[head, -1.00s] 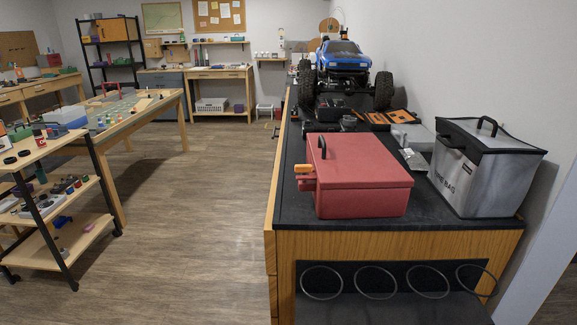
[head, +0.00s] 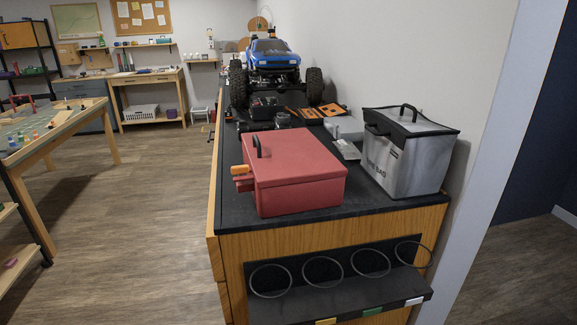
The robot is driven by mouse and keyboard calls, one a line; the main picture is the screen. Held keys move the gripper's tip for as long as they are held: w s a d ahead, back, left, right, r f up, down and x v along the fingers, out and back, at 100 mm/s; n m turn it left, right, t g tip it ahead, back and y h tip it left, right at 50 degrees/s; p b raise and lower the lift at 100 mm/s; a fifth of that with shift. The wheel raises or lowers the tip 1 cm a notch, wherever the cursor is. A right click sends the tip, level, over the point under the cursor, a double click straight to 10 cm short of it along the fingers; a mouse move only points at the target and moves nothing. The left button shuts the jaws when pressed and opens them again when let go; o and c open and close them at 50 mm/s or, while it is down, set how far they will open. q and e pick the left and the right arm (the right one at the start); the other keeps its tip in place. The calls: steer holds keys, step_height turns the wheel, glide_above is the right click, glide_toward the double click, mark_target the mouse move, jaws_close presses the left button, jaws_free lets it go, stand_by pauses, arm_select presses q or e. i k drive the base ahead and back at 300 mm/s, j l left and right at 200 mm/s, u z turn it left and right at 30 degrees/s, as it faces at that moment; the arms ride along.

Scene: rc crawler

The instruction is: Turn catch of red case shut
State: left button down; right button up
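The red case (head: 295,172) sits on the black top of the wooden bench (head: 335,240), its lid down. A black handle (head: 256,146) stands up at the lid's left side. An orange catch (head: 240,170) sticks out from the case's left side, above a small red tab (head: 243,185). I cannot tell from here how the catch is turned. Neither of my grippers is in view.
A grey bag (head: 408,152) with a black handle stands right of the case. Behind are a blue crawler (head: 271,62), orange-black parts and a grey box. A rack of rings (head: 320,275) fronts the bench. The floor to the left is open.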

mark_target(239, 171)
steer(key=l+u, duration=0.2)
steer(key=u, duration=0.3)
steer(key=l+u, duration=0.2)
steer(key=u, duration=0.25)
steer(key=l+u, duration=0.2)
steer(key=u, duration=0.3)
